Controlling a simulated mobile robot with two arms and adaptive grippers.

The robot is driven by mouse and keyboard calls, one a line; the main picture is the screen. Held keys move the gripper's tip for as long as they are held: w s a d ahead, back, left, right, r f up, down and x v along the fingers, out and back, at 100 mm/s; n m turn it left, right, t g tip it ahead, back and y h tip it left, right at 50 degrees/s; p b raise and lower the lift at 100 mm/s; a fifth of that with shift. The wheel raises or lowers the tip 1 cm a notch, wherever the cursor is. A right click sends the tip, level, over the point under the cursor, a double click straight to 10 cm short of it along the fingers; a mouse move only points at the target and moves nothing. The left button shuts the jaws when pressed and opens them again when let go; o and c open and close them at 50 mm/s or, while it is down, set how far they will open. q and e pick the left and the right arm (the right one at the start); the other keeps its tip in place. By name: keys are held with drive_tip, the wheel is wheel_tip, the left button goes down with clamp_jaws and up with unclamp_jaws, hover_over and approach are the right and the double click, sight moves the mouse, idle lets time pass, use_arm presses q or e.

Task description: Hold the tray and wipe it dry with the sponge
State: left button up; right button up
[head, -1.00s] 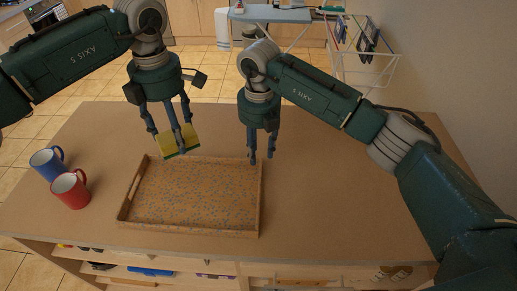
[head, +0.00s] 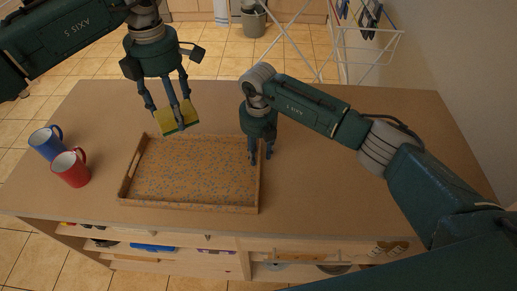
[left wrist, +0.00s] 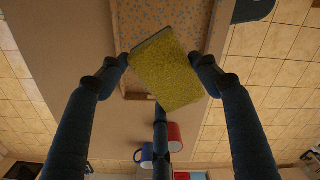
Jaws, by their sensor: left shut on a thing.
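The tray (head: 190,172) is a shallow rectangle with a speckled orange-grey floor and wooden walls, lying flat on the table. My left gripper (head: 172,118) is shut on a yellow and green sponge (head: 182,118) and holds it above the tray's far wall. In the left wrist view the sponge (left wrist: 168,75) sits between the fingers, with part of the tray (left wrist: 165,15) behind it. My right gripper (head: 260,160) points down at the tray's right wall, its fingers a little apart. Whether they touch or grip that wall is not clear.
A blue mug (head: 45,143) and a red mug (head: 70,169) stand left of the tray, close together. The table (head: 350,190) is clear to the right. Shelves with several items lie below its front edge. A drying rack and a grey bucket (head: 254,20) stand behind.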

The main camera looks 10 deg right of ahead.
drive_tip(key=shift+c, duration=0.3)
clamp_jaws()
use_arm(q)
drive_tip(key=n, duration=0.2)
approach(193, 168)
drive_tip(key=shift+f, duration=2.5)
drive_tip(key=shift+f, duration=0.55)
